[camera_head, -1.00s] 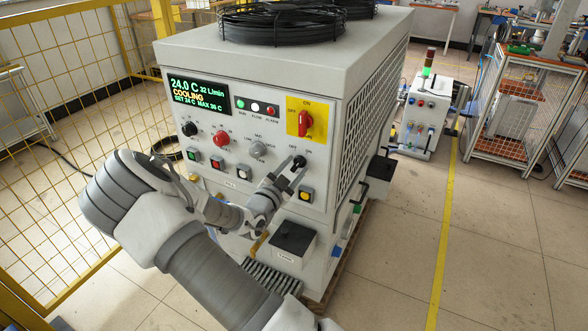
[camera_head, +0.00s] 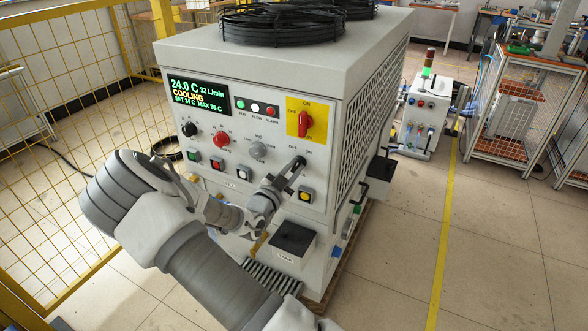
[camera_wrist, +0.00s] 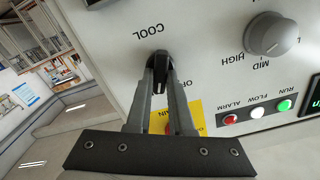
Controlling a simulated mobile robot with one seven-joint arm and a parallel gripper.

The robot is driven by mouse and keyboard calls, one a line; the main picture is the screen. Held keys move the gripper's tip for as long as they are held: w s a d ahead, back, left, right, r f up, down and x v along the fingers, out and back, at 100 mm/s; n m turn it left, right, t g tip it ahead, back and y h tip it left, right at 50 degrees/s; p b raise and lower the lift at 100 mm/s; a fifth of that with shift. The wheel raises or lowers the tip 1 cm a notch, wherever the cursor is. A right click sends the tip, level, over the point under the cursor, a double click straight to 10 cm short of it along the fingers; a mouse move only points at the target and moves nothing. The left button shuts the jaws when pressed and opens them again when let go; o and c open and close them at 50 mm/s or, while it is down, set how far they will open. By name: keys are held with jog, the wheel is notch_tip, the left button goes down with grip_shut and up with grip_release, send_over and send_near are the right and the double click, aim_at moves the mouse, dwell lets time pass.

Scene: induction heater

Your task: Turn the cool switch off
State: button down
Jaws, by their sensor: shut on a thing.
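The cool switch (camera_wrist: 158,66) is a small black knob on the grey front panel of the cooling unit (camera_head: 215,185). In the wrist view it sits under the upside-down "COOL" label, with an "OFF" label partly hidden by a finger. My gripper (camera_wrist: 161,78) is shut on this knob, with one fingertip on each side. In the head view my gripper (camera_head: 291,170) reaches the right part of the panel, below the yellow-backed red main switch (camera_head: 305,124), and hides most of the knob. The green display (camera_head: 198,93) reads 24.0 C and "COOLING".
A grey fan knob (camera_head: 258,149) and a red knob (camera_head: 222,139) are left of my gripper. A yellow button (camera_head: 305,195) lies just below it. A black box (camera_head: 293,238) sticks out lower down.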

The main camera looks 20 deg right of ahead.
jog(key=n+p, duration=0.1)
jog(key=n, duration=0.5)
jog(key=shift+w+a+n, duration=0.1)
jog(key=shift+n, duration=0.2)
dwell(0.5)
jog(key=c, duration=0.8)
grip_release()
jog(key=shift+a, duration=0.1)
jog(key=p+v, duration=0.1)
jog(key=v, duration=1.6)
jog(key=shift+a, duration=0.1)
